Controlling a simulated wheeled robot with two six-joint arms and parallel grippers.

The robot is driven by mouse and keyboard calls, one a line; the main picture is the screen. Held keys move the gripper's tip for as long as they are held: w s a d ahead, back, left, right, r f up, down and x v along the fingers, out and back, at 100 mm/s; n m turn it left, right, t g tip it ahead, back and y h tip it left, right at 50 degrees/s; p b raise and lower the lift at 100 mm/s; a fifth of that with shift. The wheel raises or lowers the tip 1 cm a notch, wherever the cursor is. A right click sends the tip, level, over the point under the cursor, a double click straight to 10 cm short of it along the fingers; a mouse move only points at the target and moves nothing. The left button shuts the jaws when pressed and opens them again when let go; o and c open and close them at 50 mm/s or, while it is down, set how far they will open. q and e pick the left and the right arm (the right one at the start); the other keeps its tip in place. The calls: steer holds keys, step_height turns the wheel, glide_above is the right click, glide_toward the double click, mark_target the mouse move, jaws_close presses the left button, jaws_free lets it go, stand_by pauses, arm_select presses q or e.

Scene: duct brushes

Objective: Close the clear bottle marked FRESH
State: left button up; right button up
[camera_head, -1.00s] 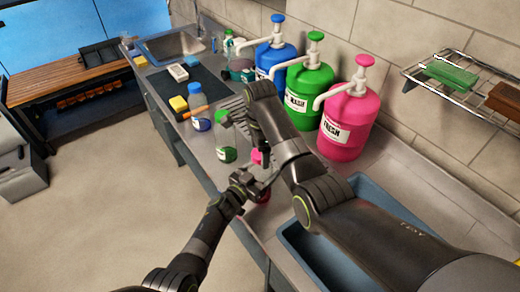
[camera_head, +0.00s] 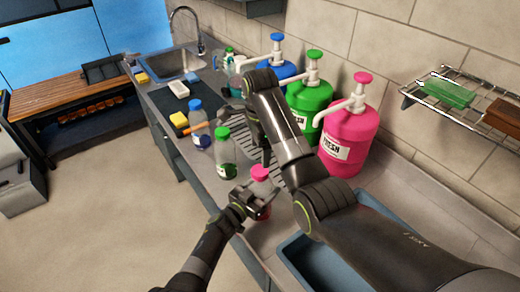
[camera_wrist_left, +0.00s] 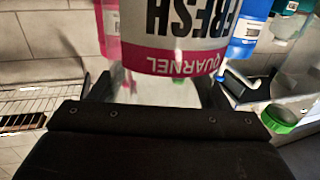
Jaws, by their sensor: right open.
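The clear bottle marked FRESH (camera_wrist_left: 178,45) fills the top of the left wrist view, its label upside down there. In the head view the bottle (camera_head: 264,188) stands at the counter's front with a pink cap (camera_head: 260,172) at its top. I cannot tell whether the cap is fully seated. My left gripper (camera_head: 250,199) has its fingers around the bottle and holds it; they also show in the left wrist view (camera_wrist_left: 160,92). My right gripper (camera_head: 263,152) is open just above the cap, apart from it, its fingers partly hidden by its own arm.
A green-capped bottle (camera_head: 224,155) and a blue-capped bottle (camera_head: 199,125) stand to the left on the counter. Pink (camera_head: 348,138), green (camera_head: 309,102) and blue (camera_head: 268,72) pump jugs line the wall. A blue basin (camera_head: 315,262) lies at right.

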arm_select(q)
steer(key=o, duration=0.5)
steer(key=shift+a, duration=0.1)
arm_select(e)
steer(key=shift+r, duration=0.15)
arm_select(q)
steer(key=p+v, duration=0.1)
steer(key=v, duration=1.6)
steer(key=shift+s+p, duration=0.2)
steer(key=shift+p, duration=0.1)
arm_select(e)
steer(key=shift+r, duration=0.65)
arm_select(q)
steer(key=shift+w, duration=0.1)
steer(key=shift+a, duration=0.15)
arm_select(e)
steer(key=shift+s, duration=0.1)
